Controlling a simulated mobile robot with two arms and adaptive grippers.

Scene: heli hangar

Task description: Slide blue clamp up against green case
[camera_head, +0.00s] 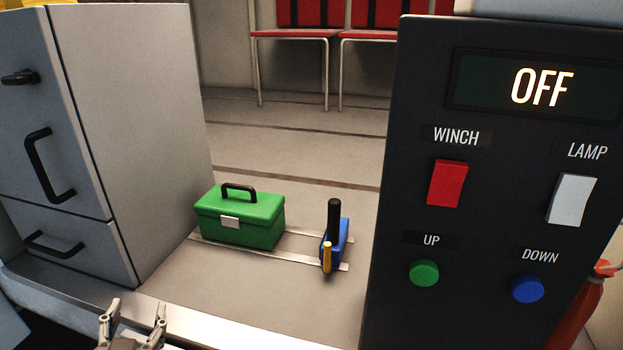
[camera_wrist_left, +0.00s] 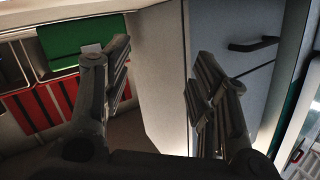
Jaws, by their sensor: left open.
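The green case (camera_head: 240,219) with a black handle and a light latch sits on two pale rails (camera_head: 300,260) in the head view. The blue clamp (camera_head: 341,240), with a black upright post and a yellow handle, stands on the same rails to the right of the case. A clear gap separates the two. My left gripper (camera_head: 133,327) shows at the bottom edge of the head view, in front of and to the left of the case, apart from both objects. In the left wrist view the left gripper (camera_wrist_left: 160,85) is open and empty. My right gripper is not in view.
A grey cabinet (camera_head: 150,130) with black handles stands to the left of the case. A dark control panel (camera_head: 490,190) with switches and buttons rises on the right, close to the clamp. Red chairs (camera_head: 310,35) stand behind. The surface in front of the rails is clear.

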